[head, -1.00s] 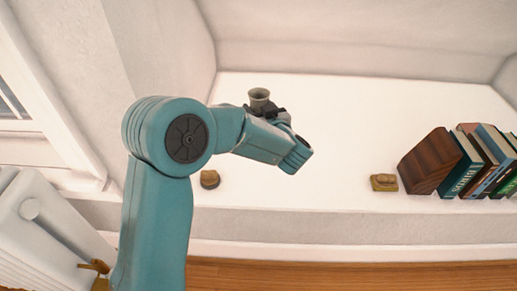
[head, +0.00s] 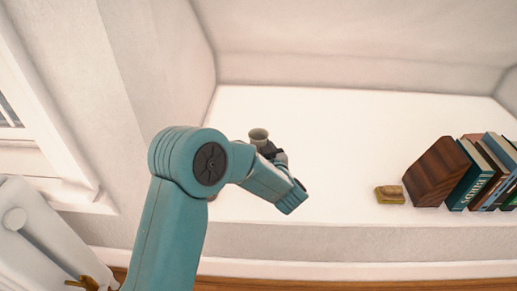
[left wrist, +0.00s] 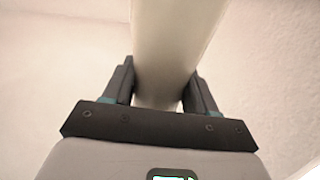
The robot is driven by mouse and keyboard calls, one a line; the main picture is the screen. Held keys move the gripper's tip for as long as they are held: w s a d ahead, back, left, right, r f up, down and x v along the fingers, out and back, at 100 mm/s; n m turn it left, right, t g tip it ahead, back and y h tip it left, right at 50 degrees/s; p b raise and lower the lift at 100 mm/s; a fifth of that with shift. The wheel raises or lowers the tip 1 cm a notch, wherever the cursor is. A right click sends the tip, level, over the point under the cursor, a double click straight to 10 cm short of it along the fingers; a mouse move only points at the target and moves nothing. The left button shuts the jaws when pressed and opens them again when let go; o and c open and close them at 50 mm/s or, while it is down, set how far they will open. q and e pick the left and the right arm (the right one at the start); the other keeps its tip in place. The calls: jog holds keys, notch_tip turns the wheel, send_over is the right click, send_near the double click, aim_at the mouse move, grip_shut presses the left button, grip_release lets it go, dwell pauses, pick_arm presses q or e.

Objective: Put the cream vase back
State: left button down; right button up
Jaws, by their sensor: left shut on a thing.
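The cream vase (head: 258,135) shows in the head view by its round mouth and upper neck, just behind my left wrist. It looks upright over the white ledge (head: 330,140); whether its base touches the ledge is hidden by my arm. In the left wrist view the pale vase body (left wrist: 172,45) runs up between the two dark fingers. My left gripper (head: 268,150) is shut on the vase; its fingers also show on both sides of it in the left wrist view (left wrist: 165,85). My right gripper is not in view.
A small brass-coloured object (head: 390,195) sits near the ledge's front edge. A brown wooden block (head: 436,172) and several leaning books (head: 485,172) stand at the right. A white radiator (head: 45,235) is at lower left. The middle of the ledge is clear.

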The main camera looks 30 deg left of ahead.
pick_arm(q)
jog(key=shift+c, duration=1.7)
grip_release()
jog(key=shift+f, duration=0.1)
jog(key=p+v, duration=0.3)
jog(key=v, duration=0.9)
